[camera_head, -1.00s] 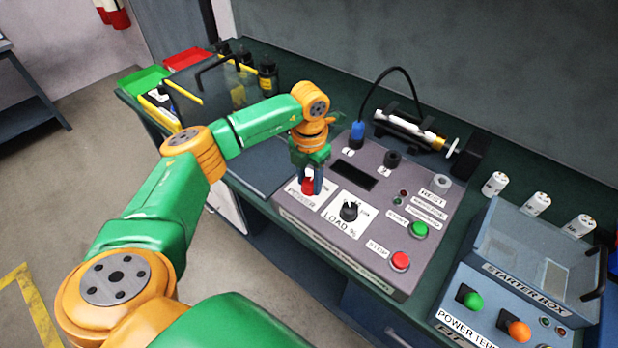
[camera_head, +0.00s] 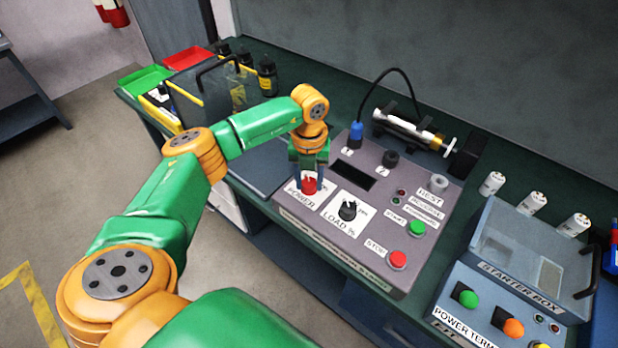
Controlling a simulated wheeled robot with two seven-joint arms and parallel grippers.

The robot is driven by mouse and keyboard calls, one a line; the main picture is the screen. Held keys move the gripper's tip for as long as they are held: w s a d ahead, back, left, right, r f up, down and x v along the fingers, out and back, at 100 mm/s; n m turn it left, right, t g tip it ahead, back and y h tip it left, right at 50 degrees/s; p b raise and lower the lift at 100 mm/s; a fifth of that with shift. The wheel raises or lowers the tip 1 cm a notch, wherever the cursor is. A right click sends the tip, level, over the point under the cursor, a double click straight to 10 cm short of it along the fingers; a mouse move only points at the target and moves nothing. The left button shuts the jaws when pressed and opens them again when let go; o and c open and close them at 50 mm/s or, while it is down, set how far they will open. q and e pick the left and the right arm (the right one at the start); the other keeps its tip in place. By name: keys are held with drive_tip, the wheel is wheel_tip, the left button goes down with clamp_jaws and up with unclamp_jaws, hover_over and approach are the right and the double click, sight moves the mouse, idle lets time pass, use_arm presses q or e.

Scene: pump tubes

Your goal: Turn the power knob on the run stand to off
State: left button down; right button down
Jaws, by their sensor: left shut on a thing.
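The run stand (camera_head: 385,225) is a grey sloped box on the green bench. Its red power knob (camera_head: 309,185) sits on a white label marked POWER at the panel's left. My left gripper (camera_head: 309,180) points down over the knob and is shut on it, with a finger on each side. The fingers partly cover the knob, and I cannot read its exact setting. The black load knob (camera_head: 348,210) is just to the right on its own white label. My right gripper is not in view.
A red stop button (camera_head: 397,259) and a green start button (camera_head: 416,228) are on the panel's right. A starter box (camera_head: 520,285) stands to the right. A pump tube (camera_head: 408,128) with a black cable lies behind. Red and green bins (camera_head: 145,78) are at the back left.

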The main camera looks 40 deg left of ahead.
sight(309, 181)
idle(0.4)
use_arm(q)
drive_tip(key=shift+c, duration=2.1)
unclamp_jaws()
wheel_tip(309, 181, up, 7)
drive_tip(key=shift+r+b, duration=0.1)
drive_tip(key=shift+b, duration=0.65)
